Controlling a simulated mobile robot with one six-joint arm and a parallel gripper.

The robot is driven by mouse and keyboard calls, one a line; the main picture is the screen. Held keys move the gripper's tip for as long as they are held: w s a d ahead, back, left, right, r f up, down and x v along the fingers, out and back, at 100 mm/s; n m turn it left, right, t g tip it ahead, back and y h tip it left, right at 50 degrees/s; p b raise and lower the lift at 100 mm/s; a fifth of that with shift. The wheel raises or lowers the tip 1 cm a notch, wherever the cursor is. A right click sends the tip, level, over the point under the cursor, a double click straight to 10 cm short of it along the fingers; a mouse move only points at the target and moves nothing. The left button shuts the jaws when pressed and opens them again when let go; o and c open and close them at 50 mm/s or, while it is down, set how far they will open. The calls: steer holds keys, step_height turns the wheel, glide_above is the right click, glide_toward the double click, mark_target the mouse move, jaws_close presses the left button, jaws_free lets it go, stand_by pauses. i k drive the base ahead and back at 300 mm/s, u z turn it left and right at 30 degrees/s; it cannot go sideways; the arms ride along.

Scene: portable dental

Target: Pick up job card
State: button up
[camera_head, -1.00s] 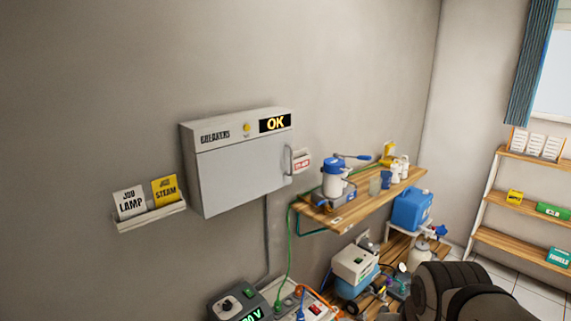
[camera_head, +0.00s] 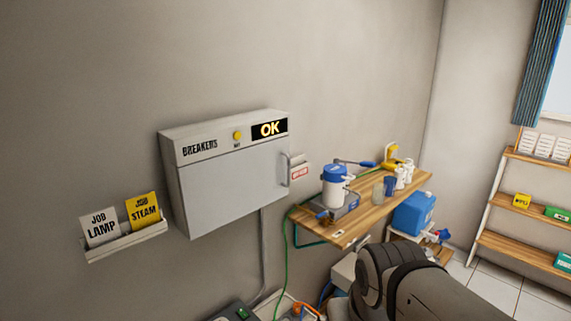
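Two job cards stand in a small white wall holder (camera_head: 126,243) at the left. The white card (camera_head: 101,228) reads "JOB LAMP". The yellow card (camera_head: 143,212) to its right reads "JOB STEAM". Both lean slightly in the holder and are apart from my arm. A dark grey part of my arm shows at the bottom right. My gripper is outside the view.
A grey breaker box (camera_head: 228,181) with an "OK" display juts from the wall right of the holder. A wooden shelf (camera_head: 345,226) carries a blue-lidded canister (camera_head: 336,186) and bottles. A shelving unit (camera_head: 520,202) stands at the right. The wall above the cards is clear.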

mark_target(143, 212)
steer(key=i, duration=0.5)
steer(key=k, duration=0.6)
steer(key=u, duration=2.45)
steer(key=k, duration=0.65)
steer(key=z, duration=1.1)
steer(key=i, duration=1)
steer(key=u, duration=0.05)
